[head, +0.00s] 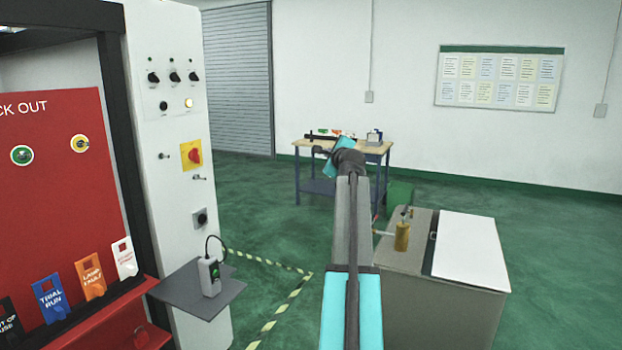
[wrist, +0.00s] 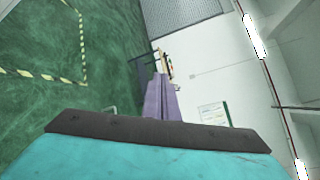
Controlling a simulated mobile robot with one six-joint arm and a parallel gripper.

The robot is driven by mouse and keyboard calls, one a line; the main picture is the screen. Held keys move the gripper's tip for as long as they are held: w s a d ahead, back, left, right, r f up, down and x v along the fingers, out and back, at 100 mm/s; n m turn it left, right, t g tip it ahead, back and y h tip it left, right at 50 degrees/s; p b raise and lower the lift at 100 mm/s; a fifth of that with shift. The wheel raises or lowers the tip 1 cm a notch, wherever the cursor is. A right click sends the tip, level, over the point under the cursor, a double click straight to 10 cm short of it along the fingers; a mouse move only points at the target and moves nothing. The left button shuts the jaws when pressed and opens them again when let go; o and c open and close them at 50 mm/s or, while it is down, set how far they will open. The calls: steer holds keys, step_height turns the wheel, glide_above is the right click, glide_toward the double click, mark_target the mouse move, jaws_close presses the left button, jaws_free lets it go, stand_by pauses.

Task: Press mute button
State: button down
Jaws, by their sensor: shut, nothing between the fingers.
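A white control cabinet (head: 170,60) stands at the left in the head view. The labels are too small to read, so I cannot tell which control is mute. My gripper (head: 318,151) is at the end of the raised arm, right of the cabinet and well apart from it. In the wrist view its fingers (wrist: 160,78) look shut and empty, pointing toward the far wall. No cabinet button shows in the wrist view.
A grey shelf (head: 232,292) with a small device (head: 210,277) juts from the cabinet. A red lockout board (head: 55,210) is at far left. A workbench (head: 375,150) stands behind my arm, a grey bench (head: 445,315) at right. Green floor (head: 250,215) lies open between.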

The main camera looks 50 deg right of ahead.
steer(key=s+d+r+m+h, duration=0.1)
steer(key=s+d+r, duration=0.1)
steer(key=s+r, duration=0.3)
steer(key=s+d+r+m+h, duration=0.2)
steer(key=s+r, duration=0.3)
steer(key=r, duration=0.6)
steer(key=shift+d+m+p, duration=0.15)
steer(key=shift+m+p, duration=0.15)
steer(key=shift+w+r, duration=0.1)
